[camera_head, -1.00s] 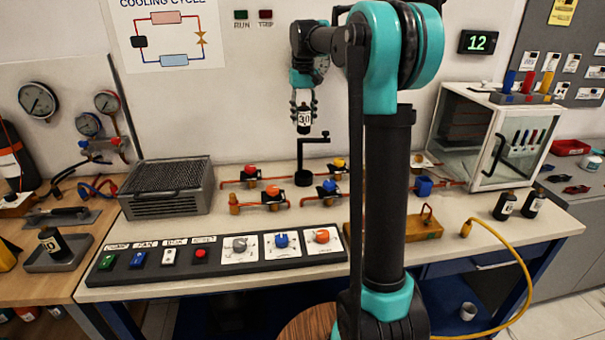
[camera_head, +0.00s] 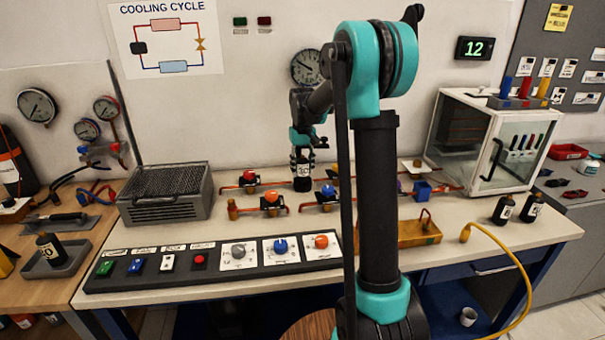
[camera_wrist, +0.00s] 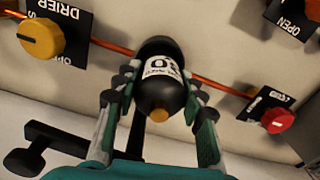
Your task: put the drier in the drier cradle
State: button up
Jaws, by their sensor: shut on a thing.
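The drier (camera_head: 302,171) is a black cylinder with a white label reading 30 and a copper-coloured tip. My gripper (camera_head: 302,163) is shut around it, low over the back of the bench. In the wrist view, the drier (camera_wrist: 158,72) stands between both fingers (camera_wrist: 160,100), its far end toward the bench. The drier cradle appears to be the black stand with a post and side arm; its bracket (camera_wrist: 28,158) shows at the lower left of the wrist view. The cradle's cup is hidden or merges with the drier's dark lower end, so I cannot tell whether the drier is seated.
Copper pipes with coloured valves (camera_head: 271,198) run close around the drier. A grey finned box (camera_head: 166,192) stands left, a control panel (camera_head: 215,260) in front, a glass-doored cabinet (camera_head: 490,140) right. More black bottles stand on a tray (camera_head: 60,262) and at right (camera_head: 503,209).

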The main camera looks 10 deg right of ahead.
jog(key=shift+f, duration=1.05)
jog(key=shift+f, duration=0.15)
jog(key=o, duration=1.4)
jog(key=shift+c, duration=0.2)
notch_tip(320, 180, up, 12)
jog(key=shift+r, duration=0.15)
